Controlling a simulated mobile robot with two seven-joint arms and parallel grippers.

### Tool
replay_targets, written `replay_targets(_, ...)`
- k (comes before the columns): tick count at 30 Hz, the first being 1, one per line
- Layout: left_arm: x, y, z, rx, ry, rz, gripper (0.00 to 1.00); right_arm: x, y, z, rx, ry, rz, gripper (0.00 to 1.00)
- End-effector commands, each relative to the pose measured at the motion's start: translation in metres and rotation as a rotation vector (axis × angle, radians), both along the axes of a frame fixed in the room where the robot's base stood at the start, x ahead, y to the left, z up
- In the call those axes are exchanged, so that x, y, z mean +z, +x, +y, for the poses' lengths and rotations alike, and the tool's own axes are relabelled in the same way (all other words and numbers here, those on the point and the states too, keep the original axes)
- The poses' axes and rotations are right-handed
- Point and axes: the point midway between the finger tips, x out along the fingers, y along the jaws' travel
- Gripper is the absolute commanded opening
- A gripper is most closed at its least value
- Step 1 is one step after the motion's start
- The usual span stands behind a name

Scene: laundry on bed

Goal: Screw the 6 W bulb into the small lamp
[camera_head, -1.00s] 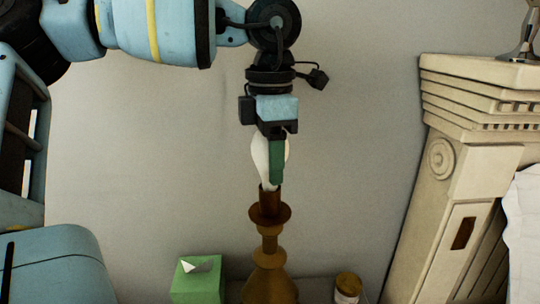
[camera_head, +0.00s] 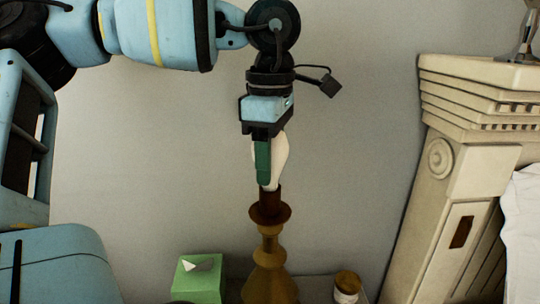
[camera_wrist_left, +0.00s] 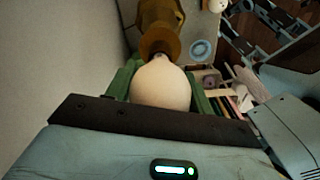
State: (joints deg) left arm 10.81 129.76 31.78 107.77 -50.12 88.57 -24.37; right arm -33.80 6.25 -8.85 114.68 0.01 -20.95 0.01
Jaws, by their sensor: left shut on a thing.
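The white bulb (camera_head: 281,160) stands upright with its base at the dark socket of the small lamp (camera_head: 269,240), which has a brown-gold turned body. How deep the bulb sits in the socket cannot be told. My left gripper (camera_head: 263,162) points straight down from above and is shut on the bulb, a green finger along its side. In the left wrist view the bulb (camera_wrist_left: 160,86) lies between both green fingers, with the lamp (camera_wrist_left: 160,40) beyond it. My right gripper is not in view.
A green tissue box (camera_head: 198,279) stands left of the lamp, and a small brown-lidded jar (camera_head: 346,287) stands right of it. The carved cream bedpost (camera_head: 460,165) is at the right, with white bedding beside it. Plain wall lies behind.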

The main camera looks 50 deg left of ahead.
Motion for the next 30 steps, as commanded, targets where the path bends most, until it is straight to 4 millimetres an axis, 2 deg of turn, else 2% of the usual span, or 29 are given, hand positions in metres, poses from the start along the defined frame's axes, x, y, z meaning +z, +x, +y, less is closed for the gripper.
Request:
replay_targets(8,-0.0002,0.0,0.0,-0.008,0.0,0.0,0.3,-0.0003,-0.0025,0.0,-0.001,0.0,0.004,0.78)
replay_targets(18,-0.0003,-0.0003,-0.0001,-0.278,-0.001,0.0,0.3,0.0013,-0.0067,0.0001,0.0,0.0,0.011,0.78)
replay_targets(26,-0.0004,-0.0002,-0.0001,-0.304,-0.001,0.001,0.3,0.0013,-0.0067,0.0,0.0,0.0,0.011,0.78)
replay_targets(27,-0.0004,-0.0002,-0.0001,-0.304,-0.001,0.001,0.55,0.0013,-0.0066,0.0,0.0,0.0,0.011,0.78)
replay_targets(30,-0.0004,-0.0002,-0.0001,-0.303,-0.001,0.001,0.66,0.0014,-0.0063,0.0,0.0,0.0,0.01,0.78)
